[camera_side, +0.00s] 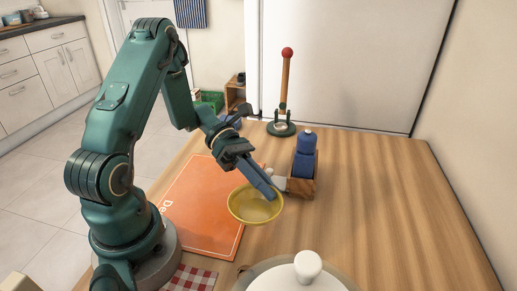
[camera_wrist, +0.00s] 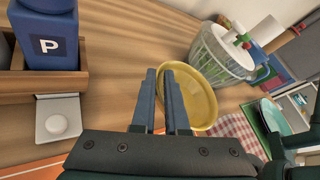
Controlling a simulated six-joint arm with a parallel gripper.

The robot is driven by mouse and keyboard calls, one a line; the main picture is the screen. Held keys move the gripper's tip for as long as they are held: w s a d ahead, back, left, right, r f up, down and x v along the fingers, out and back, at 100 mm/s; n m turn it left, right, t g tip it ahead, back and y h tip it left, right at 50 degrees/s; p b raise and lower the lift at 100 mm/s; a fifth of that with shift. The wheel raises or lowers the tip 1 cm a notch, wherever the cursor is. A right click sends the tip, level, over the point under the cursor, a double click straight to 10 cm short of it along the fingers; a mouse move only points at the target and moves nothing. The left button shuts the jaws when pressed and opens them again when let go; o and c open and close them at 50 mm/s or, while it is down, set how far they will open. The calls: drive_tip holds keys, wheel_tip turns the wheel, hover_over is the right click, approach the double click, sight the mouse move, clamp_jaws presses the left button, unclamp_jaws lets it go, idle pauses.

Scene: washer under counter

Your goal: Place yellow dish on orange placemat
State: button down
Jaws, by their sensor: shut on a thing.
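The yellow dish (camera_side: 256,208) is a shallow round bowl. It hangs at my gripper (camera_side: 271,194) and, in the side view, overlaps the right edge of the orange placemat (camera_side: 200,205). Its exact height above the surface is hard to tell. In the wrist view, my gripper (camera_wrist: 166,72) has its fingers close together at the near rim of the yellow dish (camera_wrist: 200,90), with the dish to their right. The placemat lies flat on the wooden table and bears partly hidden white lettering; only a strip of the placemat (camera_wrist: 35,168) shows in the wrist view.
A wooden caddy (camera_side: 302,188) with a blue bottle (camera_side: 305,153) stands just right of the dish. A white-knobbed lid (camera_side: 308,265) is at the front, beside a red checked cloth (camera_side: 195,278). A red-topped stand (camera_side: 284,100) is at the back. The table's right side is clear.

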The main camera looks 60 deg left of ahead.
sight(274, 221)
drive_tip(key=x, duration=0.2)
drive_tip(key=shift+w+d+f, duration=0.2)
drive_tip(key=shift+d+f, duration=0.05)
drive_tip(key=shift+f, duration=2.1)
drive_tip(key=c, duration=0.9)
unclamp_jaws()
drive_tip(key=shift+f, duration=0.15)
